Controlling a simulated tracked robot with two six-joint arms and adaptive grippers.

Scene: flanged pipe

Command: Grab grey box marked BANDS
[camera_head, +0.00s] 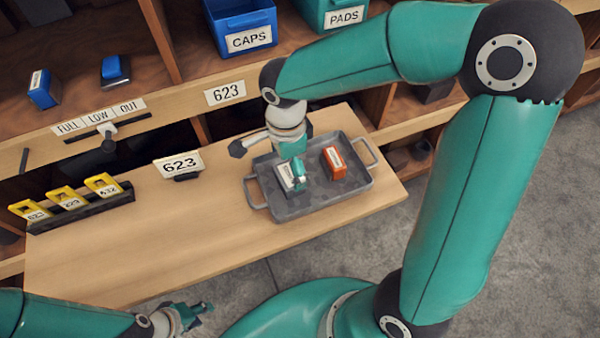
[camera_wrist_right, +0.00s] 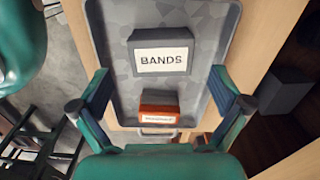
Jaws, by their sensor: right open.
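The grey box marked BANDS (camera_wrist_right: 160,41) lies in the grey metal tray (camera_wrist_right: 210,18), its white label facing my right wrist camera. In the head view the box (camera_head: 284,178) is partly hidden by my right gripper (camera_head: 298,177), which is above it. In the right wrist view my right gripper (camera_wrist_right: 160,77) is open, with one finger to each side and gaps between the fingers and the box. My left gripper (camera_head: 196,312) is low at the left of the head view, away from the tray; its jaw opening is unclear.
An orange box (camera_head: 334,163) lies in the tray beside the grey box; it also shows in the right wrist view (camera_wrist_right: 158,108). The tray rests on a wooden shelf (camera_head: 150,245). Yellow number tags (camera_head: 65,197) stand at left. Blue CAPS bin (camera_head: 243,28) is above.

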